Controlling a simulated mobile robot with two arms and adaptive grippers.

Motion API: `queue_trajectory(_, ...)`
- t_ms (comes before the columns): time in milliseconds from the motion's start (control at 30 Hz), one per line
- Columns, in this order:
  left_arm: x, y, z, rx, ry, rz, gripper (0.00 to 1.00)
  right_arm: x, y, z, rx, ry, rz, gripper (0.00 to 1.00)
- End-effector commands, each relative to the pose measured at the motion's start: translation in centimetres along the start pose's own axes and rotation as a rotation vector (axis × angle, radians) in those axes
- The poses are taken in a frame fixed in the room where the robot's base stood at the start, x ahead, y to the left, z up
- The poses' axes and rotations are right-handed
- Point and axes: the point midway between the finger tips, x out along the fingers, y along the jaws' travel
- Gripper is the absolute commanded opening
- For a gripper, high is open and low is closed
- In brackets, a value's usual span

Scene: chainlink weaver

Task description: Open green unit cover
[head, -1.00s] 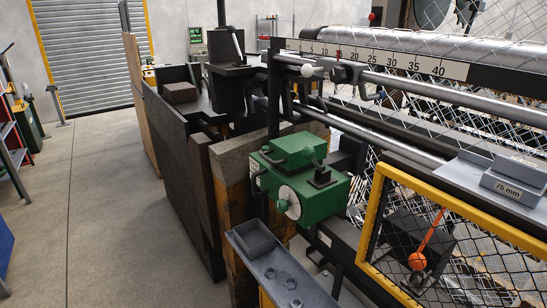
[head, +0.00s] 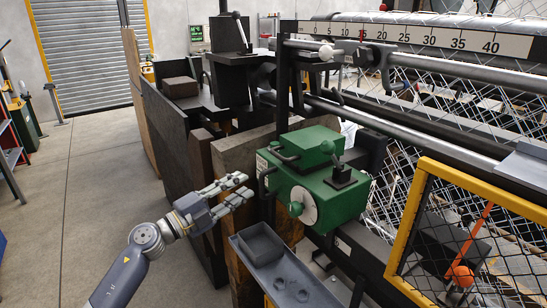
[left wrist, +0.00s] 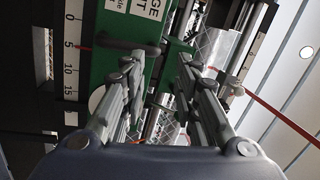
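The green unit (head: 325,195) is a green box with its cover shut, mounted on the machine frame. It carries black handles, a white round dial (head: 303,206) and a green knob on top. A black bar handle (head: 267,180) is on its left side. My left gripper (head: 245,187) is open and empty, just left of that handle, with its fingers pointing at it and apart from it. In the left wrist view the open fingers (left wrist: 157,64) frame part of the green unit (left wrist: 112,65), whose label shows upside down. My right gripper is out of view.
A grey tray (head: 300,292) stands below and in front of the green unit. A yellow-framed mesh guard (head: 410,215) is at the right. Wooden and dark panels (head: 182,160) stand behind my left gripper.

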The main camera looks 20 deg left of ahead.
Motion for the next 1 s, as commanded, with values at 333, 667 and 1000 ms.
queue_trajectory(333, 1.7, -4.9, -4.2, 0.192, 0.099, 0.017, 0.29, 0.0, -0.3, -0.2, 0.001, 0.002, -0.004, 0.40)
queue_trajectory(667, 7.9, -4.8, -4.7, 0.187, 0.098, 0.014, 0.29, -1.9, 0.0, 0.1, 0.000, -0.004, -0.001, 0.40)
queue_trajectory(1000, 11.1, -4.3, -4.9, 0.189, 0.097, 0.018, 0.29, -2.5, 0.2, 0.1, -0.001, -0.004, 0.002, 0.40)
